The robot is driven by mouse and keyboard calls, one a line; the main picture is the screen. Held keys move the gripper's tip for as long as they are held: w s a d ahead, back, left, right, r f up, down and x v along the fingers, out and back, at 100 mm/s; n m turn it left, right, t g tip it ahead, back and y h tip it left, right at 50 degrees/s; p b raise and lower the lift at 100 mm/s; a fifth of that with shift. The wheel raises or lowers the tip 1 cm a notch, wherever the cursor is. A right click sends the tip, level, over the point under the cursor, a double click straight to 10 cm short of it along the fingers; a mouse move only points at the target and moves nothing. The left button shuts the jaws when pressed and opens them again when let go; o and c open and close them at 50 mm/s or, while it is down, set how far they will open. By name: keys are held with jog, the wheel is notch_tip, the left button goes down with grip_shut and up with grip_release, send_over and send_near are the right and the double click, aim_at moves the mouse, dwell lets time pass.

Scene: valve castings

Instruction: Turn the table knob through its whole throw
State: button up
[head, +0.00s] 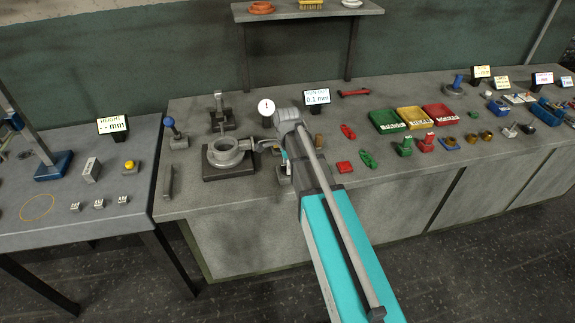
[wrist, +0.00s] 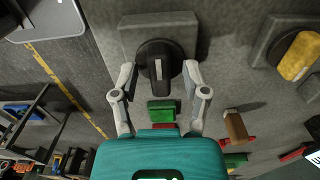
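The table knob (wrist: 160,68) is in the wrist view, a round black dial with a raised bar across it, on a square grey plate (wrist: 130,28). My gripper (wrist: 159,70) has its two grey fingers apart, one on each side of the knob. A narrow gap seems to show between each fingertip and the bar; contact with the dial's rim cannot be told. In the head view my arm covers most of the gripper and the knob cannot be made out.
A yellow-handled part (wrist: 299,56) on a grey base and a brown block (wrist: 235,126) lie right of the knob in the wrist view. In the head view a ring-shaped casting (head: 226,150) sits left of my arm; red and green pieces (head: 367,159) lie to its right.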

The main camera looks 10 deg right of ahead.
jog(key=shift+n, duration=0.4)
